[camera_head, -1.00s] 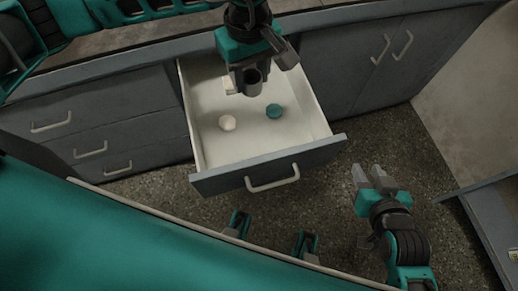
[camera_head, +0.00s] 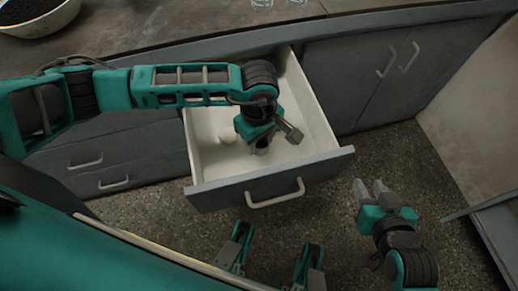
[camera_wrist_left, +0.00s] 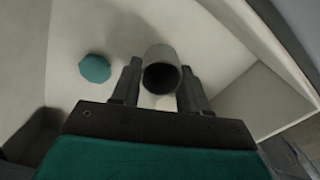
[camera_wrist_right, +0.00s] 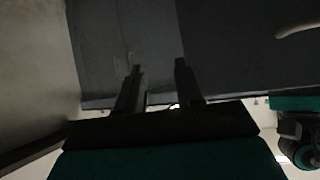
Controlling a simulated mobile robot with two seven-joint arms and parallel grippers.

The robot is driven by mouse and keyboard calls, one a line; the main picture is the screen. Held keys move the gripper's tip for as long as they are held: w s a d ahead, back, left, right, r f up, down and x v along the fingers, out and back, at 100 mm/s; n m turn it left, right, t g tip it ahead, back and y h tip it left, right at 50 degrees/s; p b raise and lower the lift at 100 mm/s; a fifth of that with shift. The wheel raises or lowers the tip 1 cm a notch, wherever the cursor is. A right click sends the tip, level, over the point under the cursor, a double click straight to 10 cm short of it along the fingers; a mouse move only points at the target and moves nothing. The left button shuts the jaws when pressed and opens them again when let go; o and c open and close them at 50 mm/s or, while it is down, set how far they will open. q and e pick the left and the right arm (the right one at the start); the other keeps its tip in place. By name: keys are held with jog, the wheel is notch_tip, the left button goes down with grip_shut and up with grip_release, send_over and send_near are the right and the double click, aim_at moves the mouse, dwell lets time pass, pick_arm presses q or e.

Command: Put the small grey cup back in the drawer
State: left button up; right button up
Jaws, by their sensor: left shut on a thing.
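My left gripper (camera_head: 261,146) is low inside the open drawer (camera_head: 320,135), pointing down. In the left wrist view it is shut on the small grey cup (camera_wrist_left: 162,56), which sits between the two fingers with its dark round mouth facing the camera. In the head view the gripper mostly hides the cup. I cannot tell whether the cup touches the drawer floor. My right gripper (camera_head: 371,189) is open and empty, out in front of the cabinet to the right of the drawer.
A teal round piece (camera_wrist_left: 95,68) lies on the drawer floor beside the cup. A pale round piece (camera_head: 227,139) lies to the left of the gripper. The counter (camera_head: 180,40) runs behind, with a dark-filled bowl (camera_head: 35,18) at upper left.

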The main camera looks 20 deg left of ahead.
aim_at(259, 151)
pick_arm(q)
jog(key=shift+f+b, duration=0.45)
jog(key=shift+f, duration=2.05)
jog(key=shift+f, duration=0.1)
jog(key=shift+f+b, duration=0.15)
jog(key=shift+b, duration=0.15)
jog(key=o, duration=1)
jog(key=shift+r+p, duration=0.25)
jog(key=shift+p, duration=0.05)
notch_tip(259, 151, up, 12)
jog(key=shift+p, duration=1.15)
